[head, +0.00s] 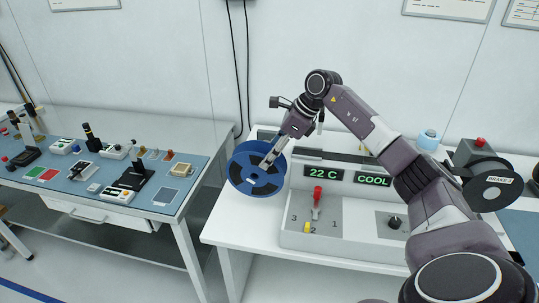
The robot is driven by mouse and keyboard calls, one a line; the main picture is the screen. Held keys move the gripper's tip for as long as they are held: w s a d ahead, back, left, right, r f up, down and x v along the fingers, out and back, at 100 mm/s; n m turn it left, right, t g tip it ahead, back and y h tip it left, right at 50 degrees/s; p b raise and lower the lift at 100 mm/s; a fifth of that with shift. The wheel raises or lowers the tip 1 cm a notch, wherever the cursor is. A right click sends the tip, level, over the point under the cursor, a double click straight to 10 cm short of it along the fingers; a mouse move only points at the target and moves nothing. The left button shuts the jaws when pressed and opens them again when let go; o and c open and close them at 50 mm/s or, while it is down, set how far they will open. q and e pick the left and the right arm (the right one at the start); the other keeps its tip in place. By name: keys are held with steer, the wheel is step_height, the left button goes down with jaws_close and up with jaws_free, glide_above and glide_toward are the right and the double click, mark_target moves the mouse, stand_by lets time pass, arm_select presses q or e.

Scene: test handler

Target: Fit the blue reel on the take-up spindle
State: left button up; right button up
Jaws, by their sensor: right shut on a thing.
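The blue reel (239,171) has dark openings in its face and is in the head view, left of the machine with the lit displays. My right gripper (271,158) is shut on the reel near its hub. The reel is tilted towards the camera and appears over the left end of the white bench; I cannot tell whether it touches anything. I cannot make out the take-up spindle; the reel, gripper or arm may hide it. My left gripper is not in view.
The machine (296,233) shows "22 C" and "COOL" and has a red-handled lever (317,196). A black reel marked "BRAKE 1" (489,194) stands at the right, beyond my arm. A blue-topped bench (110,187) with several small devices stands left, across a gap.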

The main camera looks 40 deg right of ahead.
steer(key=shift+w+d+p, duration=0.75)
steer(key=shift+w+d, duration=0.6)
steer(key=shift+d, duration=0.25)
steer(key=shift+w+d, duration=0.25)
steer(key=shift+w+d, duration=0.4)
steer(key=shift+d, duration=0.05)
steer(key=o, duration=1.7)
steer(key=shift+c, duration=0.2)
steer(key=v, duration=1.2)
